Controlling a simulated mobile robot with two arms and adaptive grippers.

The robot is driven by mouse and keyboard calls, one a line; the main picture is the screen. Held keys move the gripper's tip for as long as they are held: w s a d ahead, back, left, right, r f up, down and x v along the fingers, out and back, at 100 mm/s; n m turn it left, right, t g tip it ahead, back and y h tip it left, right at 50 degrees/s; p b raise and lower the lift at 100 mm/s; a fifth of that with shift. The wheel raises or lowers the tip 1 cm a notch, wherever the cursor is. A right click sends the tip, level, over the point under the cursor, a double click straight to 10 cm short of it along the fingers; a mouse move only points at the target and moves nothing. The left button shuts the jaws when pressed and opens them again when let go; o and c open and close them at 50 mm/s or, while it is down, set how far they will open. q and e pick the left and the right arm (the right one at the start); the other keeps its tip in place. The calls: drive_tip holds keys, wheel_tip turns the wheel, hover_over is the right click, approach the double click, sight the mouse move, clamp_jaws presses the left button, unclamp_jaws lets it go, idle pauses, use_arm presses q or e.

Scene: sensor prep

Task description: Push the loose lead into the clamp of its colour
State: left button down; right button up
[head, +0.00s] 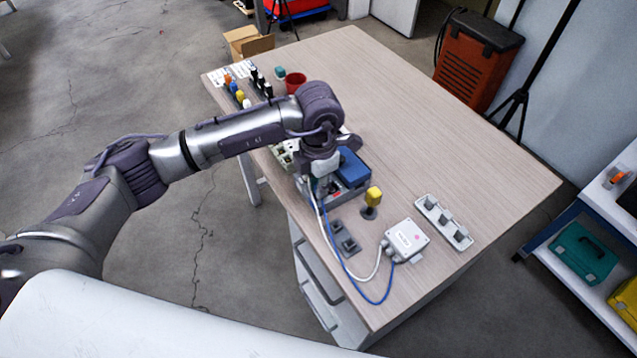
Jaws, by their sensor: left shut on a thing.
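My left gripper (322,188) reaches in over the near edge of the table, pointing down and shut at the end of a lead. A blue lead (358,288) and a white lead (347,272) run from a white sensor box (407,240) up to the gripper. I cannot tell which lead is between the fingers. The gripper is beside a grey unit with a blue block (353,168) on it. The clamps and the lead tips are too small or hidden behind my gripper and wrist. My right gripper is out of view.
A yellow-topped object (373,196) stands right of the unit. Small dark blocks (348,244) lie near the front edge. A grey tray (443,222) lies right of the sensor box. A red cup (296,83) and bottles stand at the back left. The table's right side is clear.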

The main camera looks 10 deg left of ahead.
use_arm(q)
drive_tip(key=shift+f+b, duration=0.25)
drive_tip(key=shift+b, duration=0.1)
idle(0.7)
drive_tip(key=c, duration=0.9)
unclamp_jaws()
drive_tip(key=shift+r, duration=0.1)
drive_tip(key=shift+r+p, duration=1.85)
drive_tip(key=shift+r, duration=1.6)
